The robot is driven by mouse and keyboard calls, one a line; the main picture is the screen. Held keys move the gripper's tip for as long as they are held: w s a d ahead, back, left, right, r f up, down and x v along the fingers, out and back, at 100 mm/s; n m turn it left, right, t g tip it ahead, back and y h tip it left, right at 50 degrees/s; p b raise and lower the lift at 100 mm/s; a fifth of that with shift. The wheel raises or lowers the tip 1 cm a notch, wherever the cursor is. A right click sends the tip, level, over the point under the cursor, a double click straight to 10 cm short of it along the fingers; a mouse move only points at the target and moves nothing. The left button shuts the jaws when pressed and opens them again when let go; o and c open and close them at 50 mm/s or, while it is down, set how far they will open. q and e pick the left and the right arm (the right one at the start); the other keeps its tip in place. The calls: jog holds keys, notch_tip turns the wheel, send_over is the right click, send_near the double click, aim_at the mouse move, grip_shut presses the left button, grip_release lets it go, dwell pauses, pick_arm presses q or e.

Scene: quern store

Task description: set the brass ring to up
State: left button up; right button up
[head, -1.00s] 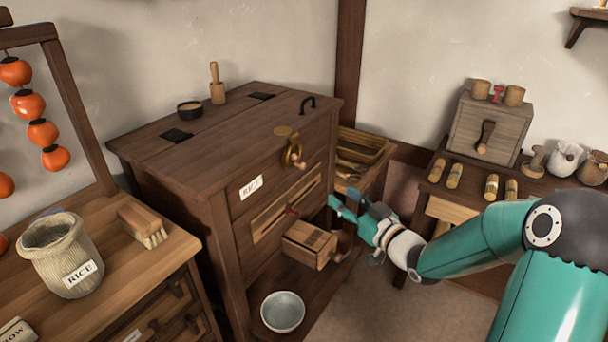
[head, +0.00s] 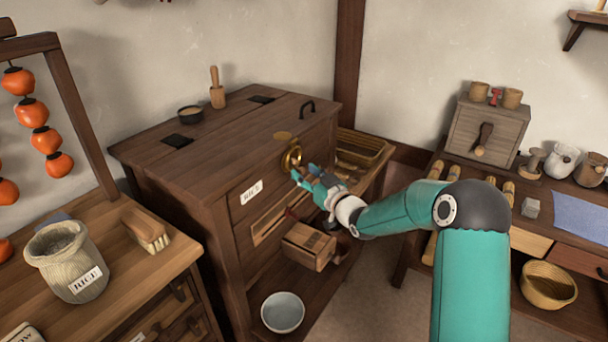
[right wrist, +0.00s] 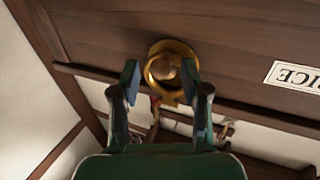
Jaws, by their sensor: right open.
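The brass ring (head: 291,155) is on the upper front of the dark wooden chest (head: 215,210), right of its RICE label. In the right wrist view the ring (right wrist: 176,49) surrounds a round brass knob (right wrist: 165,69). My right gripper (head: 303,174) is at the ring, just in front of the chest. In the right wrist view its open fingers (right wrist: 160,82) stand on either side of the ring's lower part. I cannot tell whether they touch it. My left gripper is not in view.
Below the ring, a small wooden drawer box (head: 308,247) sticks out of the chest front. A pale bowl (head: 283,312) sits on the shelf beneath. A slatted wooden bin (head: 362,150) stands behind my right gripper, and a side table (head: 545,228) is to the right.

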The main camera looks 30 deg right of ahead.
grip_shut()
